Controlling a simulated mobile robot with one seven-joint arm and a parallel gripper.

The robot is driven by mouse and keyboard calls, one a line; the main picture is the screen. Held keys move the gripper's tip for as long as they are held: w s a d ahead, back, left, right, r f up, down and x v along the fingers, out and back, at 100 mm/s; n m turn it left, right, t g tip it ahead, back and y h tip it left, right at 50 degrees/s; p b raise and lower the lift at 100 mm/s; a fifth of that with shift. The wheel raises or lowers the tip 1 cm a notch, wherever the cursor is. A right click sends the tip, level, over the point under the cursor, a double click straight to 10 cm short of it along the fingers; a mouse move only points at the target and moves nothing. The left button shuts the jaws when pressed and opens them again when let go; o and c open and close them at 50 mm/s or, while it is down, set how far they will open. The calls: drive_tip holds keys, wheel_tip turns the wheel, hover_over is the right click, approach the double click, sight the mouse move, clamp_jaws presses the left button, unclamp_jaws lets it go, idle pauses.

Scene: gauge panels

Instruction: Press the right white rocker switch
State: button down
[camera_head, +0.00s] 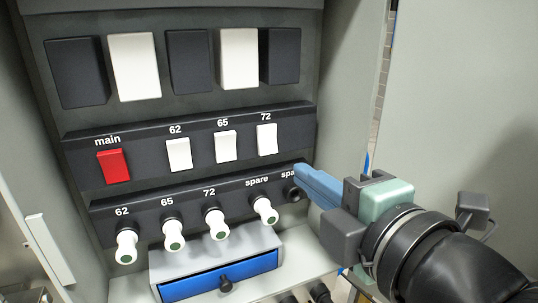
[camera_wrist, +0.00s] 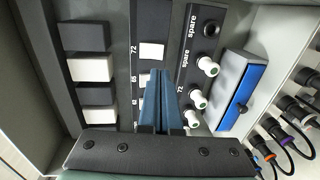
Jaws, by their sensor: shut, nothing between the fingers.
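Three small white rocker switches sit in the middle row of the panel, labelled 62, 65 and 72. The right white rocker switch (camera_head: 266,139), under the label 72, also shows in the wrist view (camera_wrist: 152,50). The middle white switch (camera_head: 226,147) and the left white switch (camera_head: 179,154) are to its left. My gripper (camera_head: 300,170) has blue fingers, shut and empty. In the head view its tips are to the right of and below the right switch, over the end of the lower row. In the wrist view the fingertips (camera_wrist: 160,73) point toward the panel, just short of that switch.
A red main switch (camera_head: 114,166) is at the left of the same row. Below are several white-capped knobs (camera_head: 216,224) and a black spare socket (camera_head: 292,192). A blue drawer (camera_head: 220,278) is under them. Large black and white blocks (camera_head: 239,58) fill the top row. Cabinet walls flank the panel.

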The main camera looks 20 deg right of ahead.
sight(268, 151)
drive_tip(key=w, duration=0.6)
drive_tip(key=w+f+p, duration=0.1)
drive_tip(key=w, duration=0.1)
drive_tip(key=shift+w+a+f, duration=0.1)
drive_tip(key=shift+w+a, duration=0.05)
drive_tip(key=shift+w, duration=0.25)
drive_tip(key=shift+f, duration=0.1)
drive_tip(key=shift+w+t+b, duration=0.2)
drive_tip(key=shift+t+b, duration=0.1)
drive_tip(key=shift+b, duration=0.8)
drive_tip(key=shift+a, duration=0.1)
